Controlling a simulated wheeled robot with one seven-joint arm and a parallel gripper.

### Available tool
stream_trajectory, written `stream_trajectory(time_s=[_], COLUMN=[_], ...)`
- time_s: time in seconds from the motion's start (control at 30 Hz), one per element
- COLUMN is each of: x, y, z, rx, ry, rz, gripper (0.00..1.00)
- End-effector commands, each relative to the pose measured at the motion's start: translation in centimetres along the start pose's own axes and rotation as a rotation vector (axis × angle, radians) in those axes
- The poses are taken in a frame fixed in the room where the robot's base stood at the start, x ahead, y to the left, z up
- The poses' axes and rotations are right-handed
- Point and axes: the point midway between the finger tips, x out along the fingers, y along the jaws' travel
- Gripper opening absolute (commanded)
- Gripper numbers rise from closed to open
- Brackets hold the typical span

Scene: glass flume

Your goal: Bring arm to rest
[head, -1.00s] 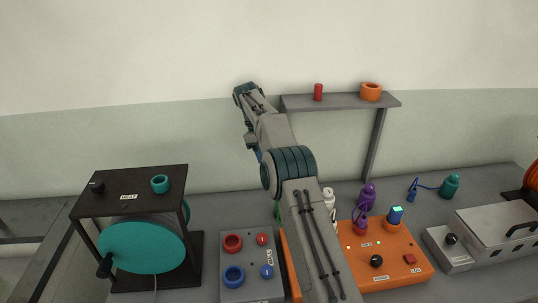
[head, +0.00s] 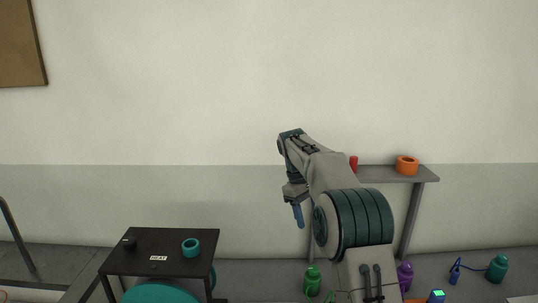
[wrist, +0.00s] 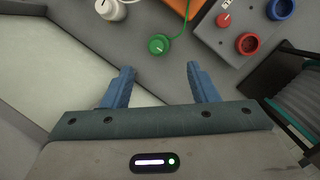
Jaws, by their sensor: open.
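My arm (head: 352,215) is raised in front of the back wall in the head view, bent at its top. My gripper (head: 298,216) hangs from its far end, with a blue finger pointing down. In the wrist view my gripper (wrist: 160,68) has its two blue fingers spread apart, with nothing between them. A green bottle (wrist: 158,44) with a thin green cord is on the bench beyond the fingertips. The green bottle also shows at the bottom of the head view (head: 312,280).
A black stand (head: 150,262) marked HEAT bears a teal ring (head: 190,247). A white bottle (wrist: 112,9) and a grey control box (wrist: 210,38) lie beyond the gripper.

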Motion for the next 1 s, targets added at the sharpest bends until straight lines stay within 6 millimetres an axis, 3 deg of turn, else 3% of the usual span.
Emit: stream_trajectory(time_s=[0.2, 0.47, 0.77, 1.0], x=[-2.6, -3.4, -1.3, 2.6], y=[-2.5, -6.5, -12.3, -17.4], z=[5.5, 12.2, 19.8, 25.1], rx=[0.112, 0.259, 0.442, 0.597], ry=[0.088, 0.195, 0.319, 0.418], rz=[0.013, 0.014, -0.006, -0.035], gripper=[0.53, 0.53, 0.53, 0.53])
